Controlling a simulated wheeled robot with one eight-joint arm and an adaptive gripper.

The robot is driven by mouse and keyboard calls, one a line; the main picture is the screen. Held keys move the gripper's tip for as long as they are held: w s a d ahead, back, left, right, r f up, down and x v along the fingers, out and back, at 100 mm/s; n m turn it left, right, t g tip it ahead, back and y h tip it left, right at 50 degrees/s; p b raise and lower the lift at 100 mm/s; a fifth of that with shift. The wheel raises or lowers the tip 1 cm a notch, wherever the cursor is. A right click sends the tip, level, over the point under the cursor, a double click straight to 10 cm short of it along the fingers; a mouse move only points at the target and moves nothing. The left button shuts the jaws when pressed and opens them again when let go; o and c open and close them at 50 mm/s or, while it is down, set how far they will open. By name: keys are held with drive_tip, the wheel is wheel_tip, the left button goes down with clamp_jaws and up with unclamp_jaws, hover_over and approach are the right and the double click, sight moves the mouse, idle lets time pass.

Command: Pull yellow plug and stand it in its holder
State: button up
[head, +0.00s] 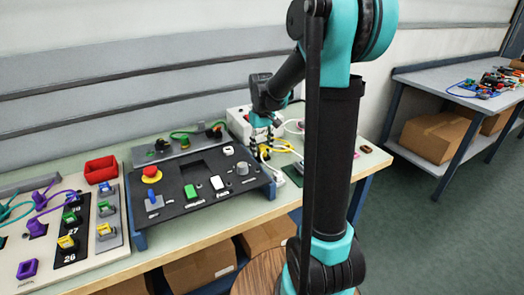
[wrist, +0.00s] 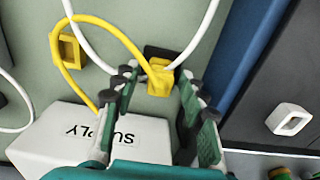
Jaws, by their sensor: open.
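In the wrist view the yellow plug (wrist: 160,82) is a small block with a yellow cable curving away from it to the left. It sits beside a dark patch, and I cannot tell how it is seated. A hollow yellow square holder (wrist: 68,51) stands to its left and looks empty. My gripper (wrist: 163,92) is open, its fingers on either side of the plug's near end; contact cannot be made out. In the head view my gripper (head: 262,150) points down beside the white box, and yellow parts show around its fingers.
A white box marked SUPPLY (wrist: 110,138) lies close to my left finger. White cables cross beyond the plug. A hollow white square (wrist: 290,119) sits on a dark panel at right. In the head view a black control panel (head: 175,175) stands left of my gripper.

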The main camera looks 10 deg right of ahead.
sight(262, 146)
idle(0.8)
clamp_jaws()
drive_tip(key=o, duration=0.6)
unclamp_jaws()
drive_tip(key=shift+r, duration=0.15)
wheel_tip(262, 146, up, 12)
drive_tip(key=shift+f, duration=0.15)
drive_tip(key=shift+c, duration=0.4)
